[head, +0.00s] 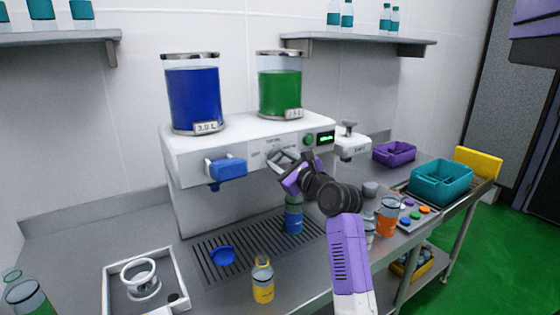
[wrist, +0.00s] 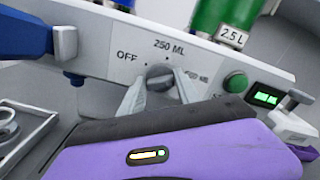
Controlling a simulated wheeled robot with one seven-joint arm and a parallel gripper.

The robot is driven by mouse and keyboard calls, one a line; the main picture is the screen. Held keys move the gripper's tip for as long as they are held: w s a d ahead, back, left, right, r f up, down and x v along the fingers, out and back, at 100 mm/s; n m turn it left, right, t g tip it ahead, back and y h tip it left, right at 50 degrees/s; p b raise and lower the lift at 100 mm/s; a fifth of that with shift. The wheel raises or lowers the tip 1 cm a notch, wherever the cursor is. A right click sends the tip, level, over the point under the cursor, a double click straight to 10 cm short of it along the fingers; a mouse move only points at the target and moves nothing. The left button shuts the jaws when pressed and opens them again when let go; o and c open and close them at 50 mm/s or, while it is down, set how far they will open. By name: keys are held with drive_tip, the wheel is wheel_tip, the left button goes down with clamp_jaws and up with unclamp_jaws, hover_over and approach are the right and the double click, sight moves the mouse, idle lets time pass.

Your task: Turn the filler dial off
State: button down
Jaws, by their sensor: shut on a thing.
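The filler dial (wrist: 160,73) is a grey round knob on the white front of the filling machine (head: 185,150). In the wrist view, OFF is printed to its left, 250 ML above it and a smaller label to its right. I cannot tell which mark the dial points at. My gripper (wrist: 160,88) has one finger on each side of the dial and is shut on it. In the head view, my gripper (head: 283,160) is at the machine's front and hides most of the dial.
A green button (wrist: 235,82) and a lit green display (wrist: 266,98) are right of the dial. A blue lever (head: 228,169) is to the left. A bottle (head: 294,214) stands on the drip grate below my gripper. A yellow bottle (head: 263,281) stands in front.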

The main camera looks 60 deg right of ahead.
drive_tip(key=shift+n, duration=0.3)
drive_tip(key=n+p, duration=0.1)
drive_tip(key=n, duration=0.3)
drive_tip(key=shift+w+a+n, duration=0.1)
drive_tip(key=shift+n, duration=0.2)
drive_tip(key=n+b, duration=0.1)
drive_tip(key=n, duration=0.5)
drive_tip(key=shift+f, duration=0.2)
drive_tip(key=n+b, duration=0.2)
drive_tip(key=n, duration=0.4)
drive_tip(key=shift+f+n, duration=0.15)
drive_tip(key=shift+n, duration=0.25)
drive_tip(key=n+b, duration=0.2)
drive_tip(key=n, duration=0.3)
drive_tip(key=shift+n, duration=0.4)
drive_tip(key=c, duration=0.9)
unclamp_jaws()
